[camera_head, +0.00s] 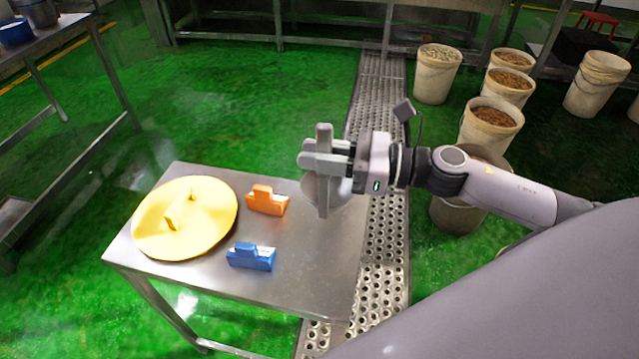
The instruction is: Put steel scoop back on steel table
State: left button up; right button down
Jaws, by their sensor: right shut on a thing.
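My right gripper (328,161) comes in from the right and is shut on the steel scoop (323,198). The scoop is grey, with its long narrow part upright in the picture and a rounded part partly hidden behind it and the fingers. It shows over the right part of the steel table (310,265). I cannot tell whether the scoop touches the tabletop. My left gripper is not in view.
On the table are a round yellow lid (205,225), an orange block-like item (266,203) and a blue one (251,258). The table's front right is bare. Several filled white buckets (437,78) stand at the upper right. A perforated metal strip (384,240) runs along the green floor.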

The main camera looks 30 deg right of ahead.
aim_at(319, 177)
jog(key=shift+f, duration=2.8)
jog(key=shift+b, duration=0.3)
jog(key=shift+f, duration=0.15)
jog(key=c, duration=1)
grip_release()
